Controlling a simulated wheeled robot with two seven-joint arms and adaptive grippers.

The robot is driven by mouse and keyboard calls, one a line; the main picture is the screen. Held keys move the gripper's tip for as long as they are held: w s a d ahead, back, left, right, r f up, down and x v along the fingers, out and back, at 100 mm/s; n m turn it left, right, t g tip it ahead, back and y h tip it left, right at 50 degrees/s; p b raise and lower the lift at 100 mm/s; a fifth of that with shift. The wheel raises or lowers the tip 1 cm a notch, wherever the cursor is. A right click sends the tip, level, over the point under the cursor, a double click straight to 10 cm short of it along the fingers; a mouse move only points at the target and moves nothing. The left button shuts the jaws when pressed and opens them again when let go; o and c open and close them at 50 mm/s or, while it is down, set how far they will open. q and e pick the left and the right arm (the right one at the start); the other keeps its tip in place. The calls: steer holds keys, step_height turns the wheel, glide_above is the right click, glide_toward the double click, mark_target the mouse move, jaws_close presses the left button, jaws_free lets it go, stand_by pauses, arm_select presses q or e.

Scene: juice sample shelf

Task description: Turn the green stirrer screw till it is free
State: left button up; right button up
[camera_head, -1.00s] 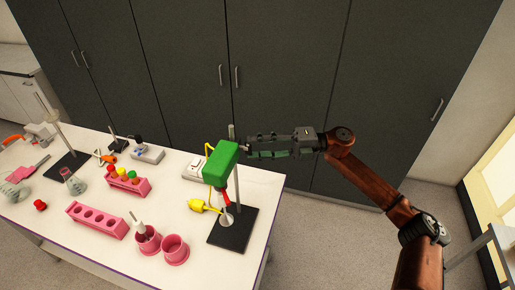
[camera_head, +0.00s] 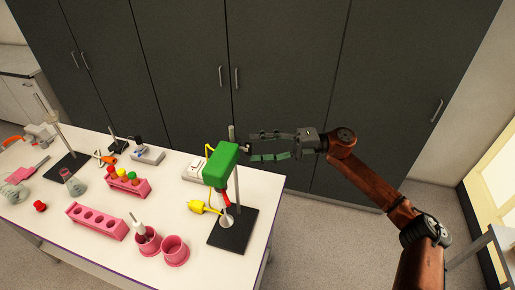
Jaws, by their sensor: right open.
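The green stirrer (camera_head: 220,164) is a green block clamped on an upright metal rod over a black base plate (camera_head: 233,232). A small screw (camera_head: 244,148) shows at its right side, beside the rod; its details are too small to tell. My right gripper (camera_head: 252,146) comes in from the right, level with the stirrer. Its two fingers are spread apart, with the tips close to the screw. I cannot tell whether they touch it. My left gripper is not in view.
A white table (camera_head: 165,190) holds a pink test tube rack (camera_head: 97,221), pink cups (camera_head: 175,250), a rack with coloured stoppers (camera_head: 128,182) and a yellow part (camera_head: 198,206). Dark cabinets (camera_head: 290,80) stand behind.

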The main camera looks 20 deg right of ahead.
steer(key=v, duration=1.1)
steer(key=shift+d, duration=0.3)
